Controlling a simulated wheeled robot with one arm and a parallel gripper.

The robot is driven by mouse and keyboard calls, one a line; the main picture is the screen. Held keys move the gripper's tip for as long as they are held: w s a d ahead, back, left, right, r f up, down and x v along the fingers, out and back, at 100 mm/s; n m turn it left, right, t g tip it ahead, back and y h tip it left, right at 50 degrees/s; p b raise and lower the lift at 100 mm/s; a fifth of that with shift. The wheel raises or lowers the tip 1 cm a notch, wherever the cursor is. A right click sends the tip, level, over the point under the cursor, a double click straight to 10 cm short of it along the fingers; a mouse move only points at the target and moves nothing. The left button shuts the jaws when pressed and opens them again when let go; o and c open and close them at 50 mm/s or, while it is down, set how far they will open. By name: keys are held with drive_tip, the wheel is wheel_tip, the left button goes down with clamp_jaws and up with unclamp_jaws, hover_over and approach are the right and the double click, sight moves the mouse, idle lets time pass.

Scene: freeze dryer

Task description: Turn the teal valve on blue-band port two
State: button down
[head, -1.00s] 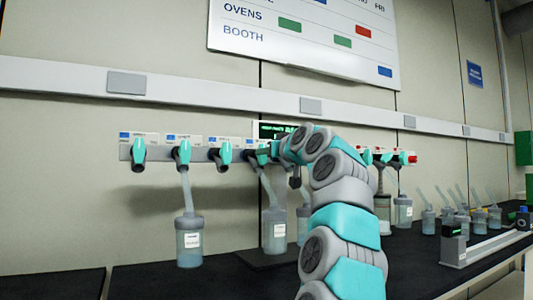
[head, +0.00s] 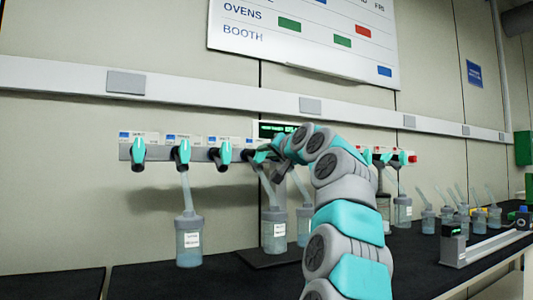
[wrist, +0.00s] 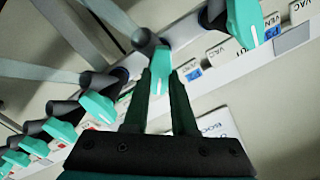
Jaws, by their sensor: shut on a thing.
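A row of teal valves sits on a grey manifold along the wall. Blue-banded labels mark its left part, with valves at the far left (head: 138,150), second (head: 183,152) and third (head: 224,152). My gripper (wrist: 161,75) is shut on a teal valve handle (wrist: 160,57), beside a blue-banded label (wrist: 193,74). In the head view, my gripper (head: 272,165) is at the valve right of the third one, partly hidden by my arm. Another teal valve (wrist: 241,20) is beside the held one in the wrist view.
A flask (head: 189,240) hangs by its tube under the second valve. Another flask (head: 274,232) is below my gripper, and one (head: 305,224) is close to my arm. Several flasks stand at the right of the black bench (head: 190,284). A small display (head: 275,130) is behind my wrist.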

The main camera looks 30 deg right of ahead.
drive_tip(key=shift+m, duration=2.2)
drive_tip(key=shift+d, duration=0.1)
drive_tip(key=c, duration=0.7)
unclamp_jaws()
drive_tip(key=shift+s, duration=0.1)
drive_tip(key=s+b, duration=0.2)
drive_tip(key=s, duration=0.5)
drive_tip(key=shift+s+d, duration=0.1)
drive_tip(key=shift+s, duration=0.25)
drive_tip(key=shift+s, duration=0.1)
